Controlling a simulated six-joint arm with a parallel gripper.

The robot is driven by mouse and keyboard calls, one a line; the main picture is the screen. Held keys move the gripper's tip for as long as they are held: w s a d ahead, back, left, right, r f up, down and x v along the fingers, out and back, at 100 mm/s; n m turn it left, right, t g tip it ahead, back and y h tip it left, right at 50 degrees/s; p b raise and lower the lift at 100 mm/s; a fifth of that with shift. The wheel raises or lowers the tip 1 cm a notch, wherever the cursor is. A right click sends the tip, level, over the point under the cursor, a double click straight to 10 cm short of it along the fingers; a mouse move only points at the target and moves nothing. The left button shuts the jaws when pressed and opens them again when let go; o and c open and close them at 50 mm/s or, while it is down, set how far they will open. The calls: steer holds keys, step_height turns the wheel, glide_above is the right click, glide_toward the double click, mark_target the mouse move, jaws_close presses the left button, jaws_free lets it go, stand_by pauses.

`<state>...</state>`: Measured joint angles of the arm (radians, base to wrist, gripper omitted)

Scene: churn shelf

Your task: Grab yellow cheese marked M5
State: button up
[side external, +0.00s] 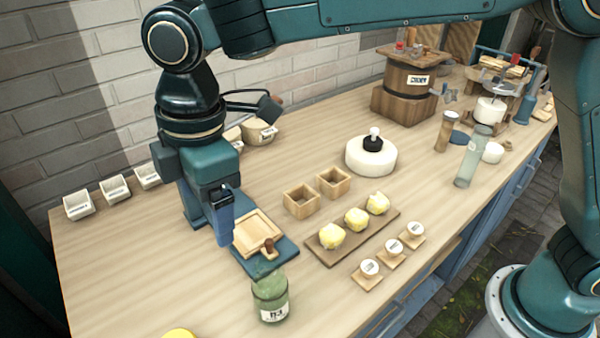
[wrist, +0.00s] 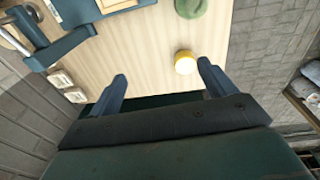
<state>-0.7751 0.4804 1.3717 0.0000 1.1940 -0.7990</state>
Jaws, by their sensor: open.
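A round yellow thing (wrist: 186,62) with a pale top, likely the cheese, stands on the table near its edge in the wrist view. No mark can be read on it. In the side view only a yellow sliver (side external: 178,334) shows at the bottom edge, the rest cut off. My gripper (side external: 223,222) is open and empty, above the table beside the wooden press tray. In the wrist view its fingers (wrist: 160,80) are spread, and the yellow thing appears beyond them, nearer the right finger and apart from it.
A green jar (side external: 270,298) marked like B3 stands near the front. A blue stand with a wooden tray (side external: 257,232) is close to my gripper. A brown board (side external: 318,252) holds several yellow lumps. Small white boxes (side external: 115,189) line the wall. The table's front left is clear.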

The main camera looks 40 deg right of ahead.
mark_target(169, 336)
steer(key=s+a+f+n, duration=0.4)
steer(key=a+f, duration=0.4)
steer(key=a, duration=0.3)
steer(key=shift+g+h, duration=0.3)
steer(key=shift+g, duration=0.1)
steer(key=shift+a+f, duration=0.15)
steer(key=shift+f, duration=4.1)
steer(key=shift+f, duration=2.6)
steer(key=c, duration=1.2)
steer(key=shift+o, duration=0.2)
steer(key=shift+r, duration=0.1)
